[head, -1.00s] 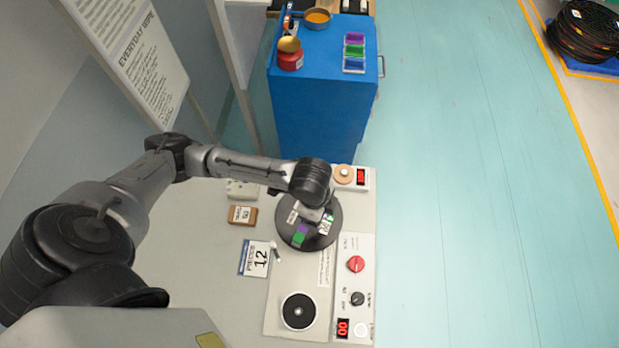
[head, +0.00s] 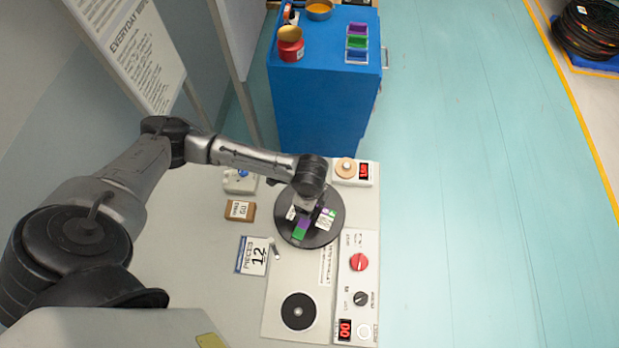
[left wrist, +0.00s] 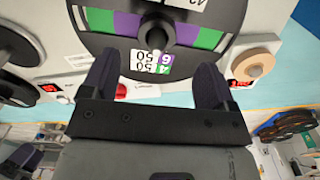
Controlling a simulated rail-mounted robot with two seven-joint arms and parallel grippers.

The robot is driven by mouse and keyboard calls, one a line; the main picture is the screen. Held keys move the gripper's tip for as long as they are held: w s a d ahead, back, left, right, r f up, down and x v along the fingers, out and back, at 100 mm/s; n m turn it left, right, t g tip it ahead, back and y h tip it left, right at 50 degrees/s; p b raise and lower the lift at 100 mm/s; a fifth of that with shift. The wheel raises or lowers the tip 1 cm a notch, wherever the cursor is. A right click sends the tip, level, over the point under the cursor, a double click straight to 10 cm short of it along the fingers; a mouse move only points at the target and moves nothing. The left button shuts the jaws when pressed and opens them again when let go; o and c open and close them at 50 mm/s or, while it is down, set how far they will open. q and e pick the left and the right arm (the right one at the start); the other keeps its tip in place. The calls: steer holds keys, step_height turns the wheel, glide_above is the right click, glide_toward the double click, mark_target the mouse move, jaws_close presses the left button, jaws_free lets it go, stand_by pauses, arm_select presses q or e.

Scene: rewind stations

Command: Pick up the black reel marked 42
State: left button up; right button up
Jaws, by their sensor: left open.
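The black reel (head: 333,205) lies on the grey bench under my left wrist in the head view. Its face bears green, purple and white patches. In the left wrist view the reel (left wrist: 100,40) fills the top, with a dark centre post and a white label; I cannot clearly read a 42 there. My left gripper (left wrist: 155,80) is open, with its two fingers apart and the post and label showing between them. It holds nothing. In the head view my left gripper (head: 304,204) is over the reel and partly hidden by the wrist. My right gripper is not in view.
A control panel (head: 358,285) with a red knob runs along the bench's right edge. A black disc (head: 298,311) and a "12" card (head: 252,256) are nearer. A brown block (head: 240,210) lies left. A blue cabinet (head: 320,110) stands beyond.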

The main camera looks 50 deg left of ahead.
mark_target(326, 223)
arm_select(q)
steer(key=shift+s+d+f, duration=0.1)
steer(key=shift+s+f, duration=0.05)
steer(key=shift+f, duration=2.5)
steer(key=c, duration=1.2)
